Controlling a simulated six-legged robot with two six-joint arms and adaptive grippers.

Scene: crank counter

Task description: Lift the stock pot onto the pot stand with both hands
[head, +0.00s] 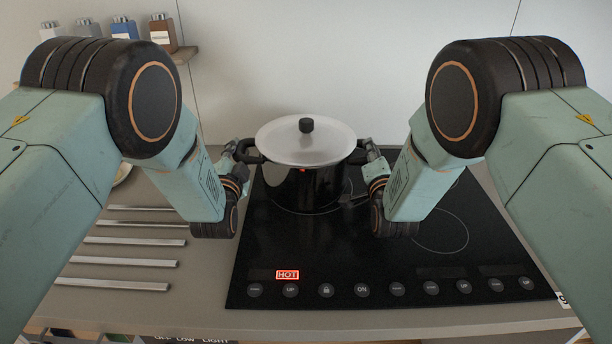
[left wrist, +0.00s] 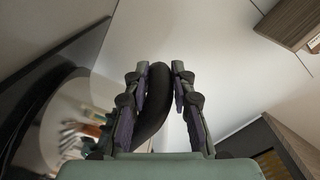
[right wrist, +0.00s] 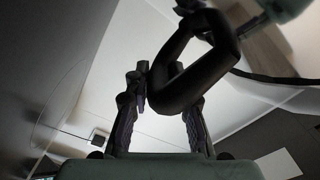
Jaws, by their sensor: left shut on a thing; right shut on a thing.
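The stock pot (head: 306,188) is black with a silver lid (head: 290,147) and a black knob. It appears upright over the back left of the black cooktop; I cannot tell whether its base touches the glass. My left gripper (head: 241,152) is shut on the pot's left handle, a dark curved bar (left wrist: 153,100) in the left wrist view. My right gripper (head: 370,152) is shut on the right handle, a black loop (right wrist: 196,82) in the right wrist view. Several parallel metal bars (head: 135,241) on the counter at left look like the pot stand.
The cooktop (head: 330,250) has a lit red HOT sign (head: 287,274) and a row of buttons along its front. A shelf (head: 184,54) with several jars hangs on the back wall at left. A pale round thing (head: 122,173) is partly hidden behind my left arm.

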